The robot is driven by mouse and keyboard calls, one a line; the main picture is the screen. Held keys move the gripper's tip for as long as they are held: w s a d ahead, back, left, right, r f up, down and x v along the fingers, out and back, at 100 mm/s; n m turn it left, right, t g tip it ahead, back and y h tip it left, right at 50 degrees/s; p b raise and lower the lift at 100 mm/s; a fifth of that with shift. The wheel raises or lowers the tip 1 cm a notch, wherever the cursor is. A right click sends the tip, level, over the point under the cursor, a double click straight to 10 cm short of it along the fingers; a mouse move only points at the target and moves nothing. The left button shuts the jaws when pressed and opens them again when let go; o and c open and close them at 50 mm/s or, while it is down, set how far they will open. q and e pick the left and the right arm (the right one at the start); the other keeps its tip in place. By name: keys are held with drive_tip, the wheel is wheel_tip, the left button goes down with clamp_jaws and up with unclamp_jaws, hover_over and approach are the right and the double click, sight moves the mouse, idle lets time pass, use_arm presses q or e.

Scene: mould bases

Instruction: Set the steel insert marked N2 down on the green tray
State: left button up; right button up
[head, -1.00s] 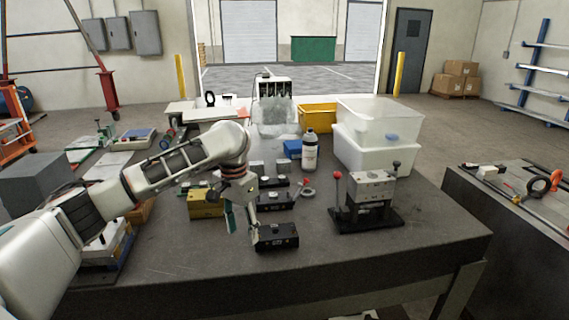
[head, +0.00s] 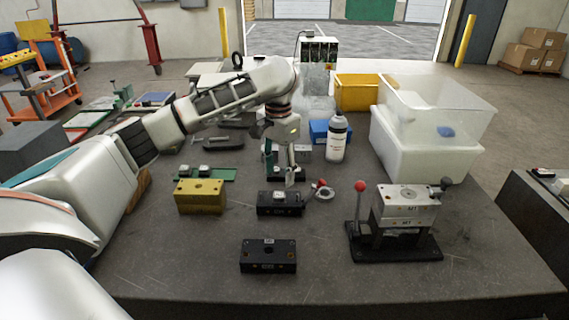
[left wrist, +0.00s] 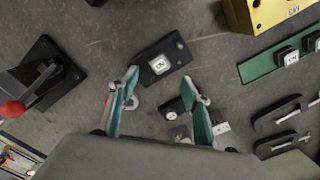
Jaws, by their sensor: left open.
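A steel insert (head: 279,195) sits in the black middle mould base (head: 265,209). In the left wrist view this insert (left wrist: 159,65) shows a dark mark that I cannot read. The green tray (head: 222,174) lies behind the yellow base and carries two small inserts; the tray (left wrist: 262,66) is at the right in the left wrist view. My left gripper (head: 281,168) is open and empty, pointing down above the table near the middle base. Its fingers (left wrist: 160,80) spread on either side of that base's near end in the left wrist view. My right gripper is not in view.
A yellow base (head: 200,196) stands left of the middle base. A black base (head: 268,262) lies in front. A press with a red knob (head: 405,215), a bottle (head: 337,138) and clear bins (head: 425,150) stand at the right.

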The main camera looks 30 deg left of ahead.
sight(279, 194)
use_arm(q)
drive_tip(key=shift+f, duration=3.5)
clamp_jaws()
drive_tip(key=shift+r, duration=0.1)
drive_tip(key=shift+r, duration=0.1)
drive_tip(key=shift+r, duration=0.85)
